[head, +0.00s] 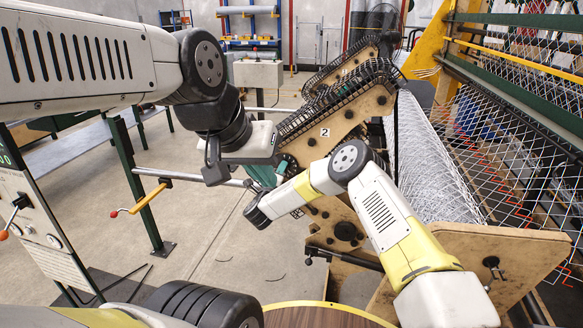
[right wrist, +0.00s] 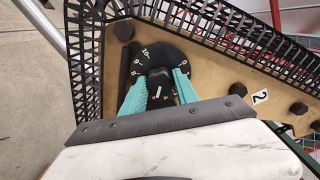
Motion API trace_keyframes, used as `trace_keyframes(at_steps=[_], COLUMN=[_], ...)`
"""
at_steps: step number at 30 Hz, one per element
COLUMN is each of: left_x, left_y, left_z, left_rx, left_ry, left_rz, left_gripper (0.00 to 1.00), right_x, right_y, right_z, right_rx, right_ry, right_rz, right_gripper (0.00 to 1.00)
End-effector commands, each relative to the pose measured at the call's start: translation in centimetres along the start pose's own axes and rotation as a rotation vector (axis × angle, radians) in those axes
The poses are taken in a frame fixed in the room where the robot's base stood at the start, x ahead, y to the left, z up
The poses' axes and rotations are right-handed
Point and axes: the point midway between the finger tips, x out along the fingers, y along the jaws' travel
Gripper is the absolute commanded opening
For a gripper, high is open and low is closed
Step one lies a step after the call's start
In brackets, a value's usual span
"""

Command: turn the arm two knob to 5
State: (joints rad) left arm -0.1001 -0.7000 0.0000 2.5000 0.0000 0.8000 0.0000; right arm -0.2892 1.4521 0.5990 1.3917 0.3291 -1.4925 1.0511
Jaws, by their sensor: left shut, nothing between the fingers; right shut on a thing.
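The arm two knob (right wrist: 158,85) is black with a white pointer mark. It sits on a black dial (right wrist: 150,57) with white numbers, on the wooden arm plate (right wrist: 210,75) marked 2. In the right wrist view, my right gripper (right wrist: 160,90) is shut on the knob, with one teal finger on each side. The hand and fingers hide the dial's lower part, so I cannot tell which number is set. In the head view, my left gripper (head: 264,174) is shut and empty, left of the plate (head: 352,98). The knob is hidden there by the crowded hands.
Black chain guards edge the plate. A white mesh roll (head: 430,165) and wire netting (head: 510,130) stand to the right. A post with a red-tipped lever (head: 120,212) stands left. Open floor (head: 205,225) lies between. My two arms are close together near the plate.

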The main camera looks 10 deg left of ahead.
Motion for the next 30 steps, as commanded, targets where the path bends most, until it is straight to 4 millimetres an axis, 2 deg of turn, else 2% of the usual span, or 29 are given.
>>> trace_keyframes(at_steps=[14, 15, 18, 26, 30], left_x=[0.00, 0.00, 0.00, 0.00, 0.00], left_y=[0.00, 0.00, 0.00, 0.00, 0.00], left_z=[0.00, 0.00, 0.00, 0.00, 0.00], left_rx=[0.000, 0.000, 0.000, 0.000, 0.000], left_ry=[0.000, 0.000, 0.000, 0.000, 0.000], left_rz=[0.000, 0.000, 0.000, 0.000, 0.000], left_gripper=[0.00, 0.00, 0.00, 0.00, 0.00], right_x=[-0.11, -0.11, -0.09, -0.05, -0.87], right_y=[0.22, 0.22, 0.18, 0.08, 0.12], right_z=[-0.06, -0.06, -0.04, -0.02, 0.04], right_rx=[0.011, 0.011, 0.011, 0.012, 0.012], right_ry=[0.000, 0.000, 0.000, 0.000, -0.001], right_rz=[0.004, 0.004, 0.003, 0.001, 0.003], right_gripper=[0.00, 0.42, 0.58, 0.58, 0.58])
